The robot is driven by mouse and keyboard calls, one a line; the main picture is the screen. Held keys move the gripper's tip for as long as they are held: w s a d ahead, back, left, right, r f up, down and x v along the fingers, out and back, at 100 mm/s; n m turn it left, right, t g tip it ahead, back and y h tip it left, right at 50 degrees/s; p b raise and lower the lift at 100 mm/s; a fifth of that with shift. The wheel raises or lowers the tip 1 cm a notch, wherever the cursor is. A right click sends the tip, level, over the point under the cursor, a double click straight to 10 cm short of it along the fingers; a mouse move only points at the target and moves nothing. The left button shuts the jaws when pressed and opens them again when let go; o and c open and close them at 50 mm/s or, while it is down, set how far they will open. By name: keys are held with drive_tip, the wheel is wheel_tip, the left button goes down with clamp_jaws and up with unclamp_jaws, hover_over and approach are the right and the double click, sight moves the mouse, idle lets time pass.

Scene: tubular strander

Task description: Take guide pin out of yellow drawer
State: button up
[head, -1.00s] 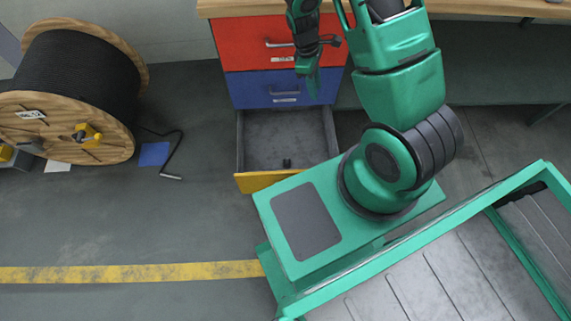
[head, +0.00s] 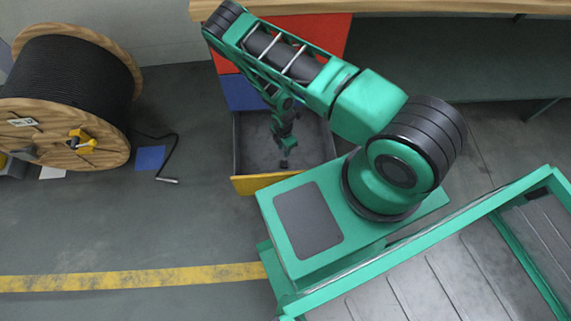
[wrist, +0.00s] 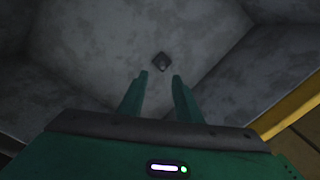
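The yellow drawer (head: 262,184) stands pulled out at the bottom of the drawer unit, its grey inside facing up. The guide pin (wrist: 161,62) is a small dark piece on the drawer floor in the wrist view, seen from above. In the head view a small dark spot of it (head: 284,164) shows just below my fingers. My gripper (head: 288,146) is over the open drawer, pointing down. In the wrist view its two fingers (wrist: 160,82) are apart with nothing between them, and the pin lies a little beyond their tips.
The red drawer (head: 330,38) and blue drawer (head: 240,92) above are shut. A wooden cable reel (head: 70,100) stands at the left. A blue sheet (head: 150,158) and a black bent rod (head: 168,160) lie on the floor. A wooden worktop (head: 450,7) runs along the back.

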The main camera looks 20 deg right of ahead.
sight(284, 161)
drive_tip(key=shift+s+a+f, duration=0.1)
drive_tip(key=shift+s+f, duration=0.05)
drive_tip(key=shift+f, duration=0.35)
drive_tip(key=f, duration=1)
drive_tip(key=shift+s+f, duration=0.2)
drive_tip(key=shift+f, duration=0.15)
clamp_jaws()
